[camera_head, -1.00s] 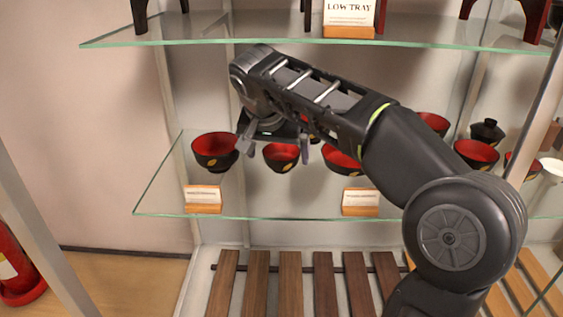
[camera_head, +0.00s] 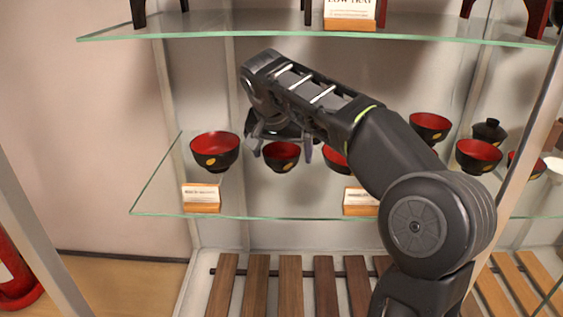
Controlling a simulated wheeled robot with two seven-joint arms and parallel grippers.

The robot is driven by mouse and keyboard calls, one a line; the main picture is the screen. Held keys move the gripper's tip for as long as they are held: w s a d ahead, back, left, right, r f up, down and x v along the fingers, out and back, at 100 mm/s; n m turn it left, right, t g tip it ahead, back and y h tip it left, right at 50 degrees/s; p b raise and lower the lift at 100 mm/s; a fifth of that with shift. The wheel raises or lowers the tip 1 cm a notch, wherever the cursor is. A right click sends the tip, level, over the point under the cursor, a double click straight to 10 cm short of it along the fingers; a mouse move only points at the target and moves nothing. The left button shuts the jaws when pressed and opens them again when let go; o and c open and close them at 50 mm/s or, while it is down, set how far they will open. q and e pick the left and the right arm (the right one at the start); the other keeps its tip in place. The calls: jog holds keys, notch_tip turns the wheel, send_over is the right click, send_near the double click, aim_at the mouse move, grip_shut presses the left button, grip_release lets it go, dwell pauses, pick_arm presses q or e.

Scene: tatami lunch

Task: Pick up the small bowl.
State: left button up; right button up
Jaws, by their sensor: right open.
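The small bowl (camera_head: 280,161), black outside and red inside with a gold mark, stands upright on the middle glass shelf. It is smaller than the bowl to its left (camera_head: 215,158). My right gripper (camera_head: 282,151) is open, pointing down, with one fingertip to the left and one to the right of the small bowl in the picture. Whether the fingers touch the bowl or are level with it in depth, I cannot tell. The gripper body hides the space just above and behind the bowl. My left gripper is not in view.
Another red-and-black bowl (camera_head: 336,160) is close on the right, partly behind my arm. More bowls and a lidded black bowl (camera_head: 488,132) stand further right. Label stands (camera_head: 201,198) line the shelf's front edge. An upper glass shelf (camera_head: 230,34) is above.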

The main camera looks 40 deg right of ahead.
jog(key=c, duration=1.5)
jog(key=shift+r, duration=0.15)
